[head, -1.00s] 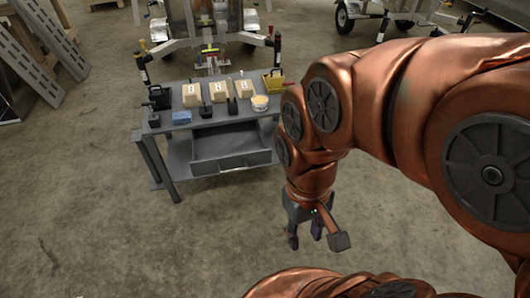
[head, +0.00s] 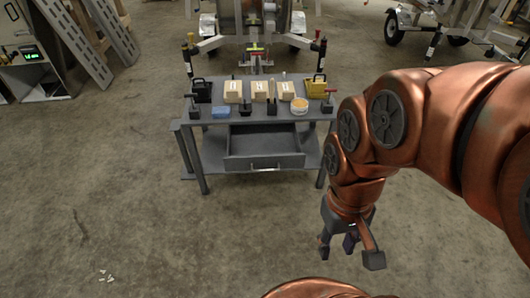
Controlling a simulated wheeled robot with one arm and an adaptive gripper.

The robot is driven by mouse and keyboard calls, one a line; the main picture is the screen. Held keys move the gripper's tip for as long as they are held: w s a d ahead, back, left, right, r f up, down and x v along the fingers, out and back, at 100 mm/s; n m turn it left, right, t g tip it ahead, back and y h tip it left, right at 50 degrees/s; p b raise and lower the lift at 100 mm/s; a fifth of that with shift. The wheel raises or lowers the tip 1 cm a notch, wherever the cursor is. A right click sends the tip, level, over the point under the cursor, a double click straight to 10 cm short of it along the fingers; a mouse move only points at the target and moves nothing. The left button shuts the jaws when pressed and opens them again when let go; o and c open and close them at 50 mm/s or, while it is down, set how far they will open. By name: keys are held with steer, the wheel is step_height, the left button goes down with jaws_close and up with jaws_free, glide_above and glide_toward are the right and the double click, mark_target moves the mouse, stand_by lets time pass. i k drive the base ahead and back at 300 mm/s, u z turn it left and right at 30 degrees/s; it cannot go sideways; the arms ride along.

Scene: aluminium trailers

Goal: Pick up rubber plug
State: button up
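Several small dark pieces stand along the front of the grey table in the head view, among them a dark block (head: 246,110) and a black piece (head: 272,107). They are too small to tell which one is the rubber plug. My gripper (head: 345,252) hangs low over the floor, to the right of the table and nearer to me. Its fingers point down and are spread apart, with nothing seen between them.
The table (head: 210,142) has an open drawer (head: 264,152). On top are cream boxes (head: 233,91), a yellow box (head: 316,88), a black case (head: 202,91), a blue block (head: 221,112) and a round tub (head: 299,107). A trailer stands behind.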

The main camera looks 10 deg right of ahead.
mark_target(244, 108)
steer(key=z, duration=0.4)
steer(key=i, duration=1.2)
steer(key=u, duration=2.45)
